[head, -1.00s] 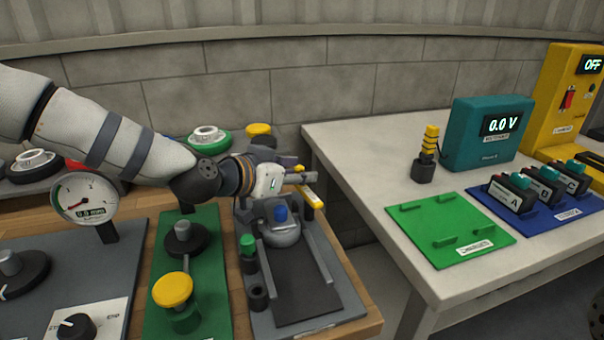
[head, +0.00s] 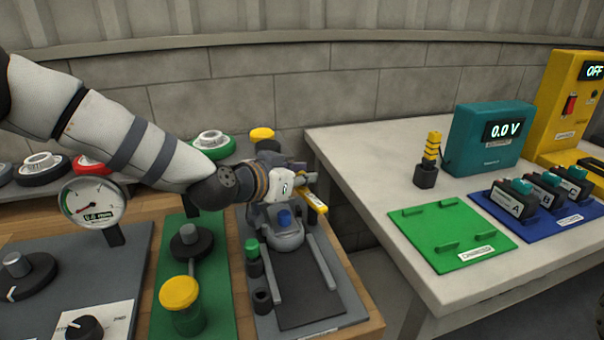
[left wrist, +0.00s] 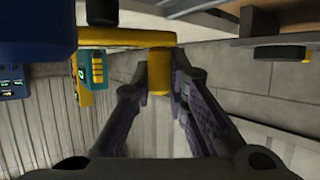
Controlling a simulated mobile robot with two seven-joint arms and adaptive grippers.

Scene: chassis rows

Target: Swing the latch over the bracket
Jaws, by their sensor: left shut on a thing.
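My left gripper (head: 309,181) is at the back of the grey fixture plate (head: 340,318). In the left wrist view its two fingers (left wrist: 163,82) are closed on the yellow handle (left wrist: 159,70) of the latch. The latch's yellow arm (left wrist: 122,37) runs to the left from that handle. In the head view the yellow latch (head: 316,203) shows just beside the gripper, partly covered by it. A grey block with a blue knob (head: 285,218) stands in front of it on the plate. I cannot clearly make out the bracket. My right gripper is not in view.
A green-capped post (head: 252,247) and a dark socket (head: 262,300) stand on the plate's left. A green board with a yellow knob (head: 179,292) and a dial gauge (head: 92,203) are further left. A gap separates this bench from the pale table (head: 360,150).

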